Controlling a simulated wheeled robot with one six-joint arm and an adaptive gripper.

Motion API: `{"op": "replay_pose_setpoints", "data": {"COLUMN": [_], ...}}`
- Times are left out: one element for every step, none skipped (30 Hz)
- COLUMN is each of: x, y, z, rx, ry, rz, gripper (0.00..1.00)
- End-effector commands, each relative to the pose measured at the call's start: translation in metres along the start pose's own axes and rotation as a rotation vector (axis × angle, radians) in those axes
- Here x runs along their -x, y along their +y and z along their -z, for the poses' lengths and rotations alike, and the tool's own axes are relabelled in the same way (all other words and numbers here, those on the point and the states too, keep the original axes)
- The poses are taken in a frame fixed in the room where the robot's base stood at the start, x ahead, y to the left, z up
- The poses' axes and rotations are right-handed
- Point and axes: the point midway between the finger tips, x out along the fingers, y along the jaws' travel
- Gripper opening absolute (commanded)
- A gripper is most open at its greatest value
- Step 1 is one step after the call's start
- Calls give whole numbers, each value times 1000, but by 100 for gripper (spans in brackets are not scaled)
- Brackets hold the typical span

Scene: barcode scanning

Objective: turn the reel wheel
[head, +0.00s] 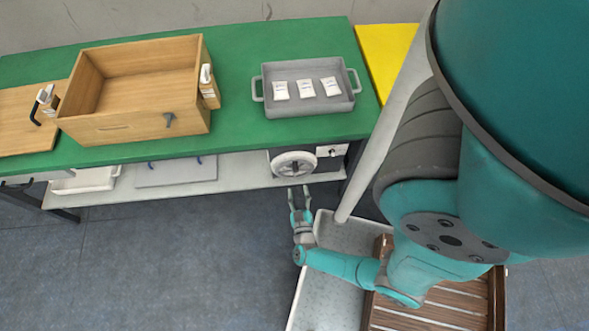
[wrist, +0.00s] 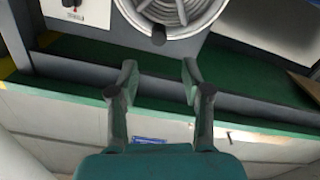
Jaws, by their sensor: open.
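The reel wheel (head: 293,164) is a pale round wheel on the front of a dark unit under the green table. In the wrist view the wheel (wrist: 190,20) is at the top, partly cut off, with grey rings inside a white rim. A dark handle knob (wrist: 158,36) sits at its rim. My gripper (head: 299,188) is just in front of the wheel. In the wrist view my gripper (wrist: 159,78) has its fingers spread, with nothing between them. The knob lies beyond the fingertips, apart from them.
A white panel with a dial (wrist: 73,4) is beside the wheel. A grey tray (head: 268,100) with three white packets and a wooden box (head: 135,128) stand on the green tabletop (head: 238,50). A lower shelf (head: 225,180) holds a white tray (head: 85,181). Floor is clear at left.

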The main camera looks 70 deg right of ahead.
Motion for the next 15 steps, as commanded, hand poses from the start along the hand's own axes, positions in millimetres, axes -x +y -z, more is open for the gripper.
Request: {"op": "replay_pose_setpoints", "data": {"x": [-3,-5,-7,-9,-11,-13,-15,-17,-20,-23,-25,-28,-31,-33,-36], "y": [1,1,2,1,2,2,2,2,1,1,1,1,1,1,1], "z": [0,0,0,0,-1,-1,-1,-1,-1,0,0,0,0,0,-1], "rx": [0,0,1,1,2,3,3,2,1,0,1,0,1,0,1], "ry": [-1,-2,-2,-2,-3,-3,-3,-3,-2,-2,-1,-2,-1,-1,-2], "rz": [-4,-3,-4,-3,-4,-3,-4,-4,-3,-4,-3,-3,-2,-4,-3], "gripper": [49,49,49,49,49,49,49,49,49,49,49,49,49,49,49]}}
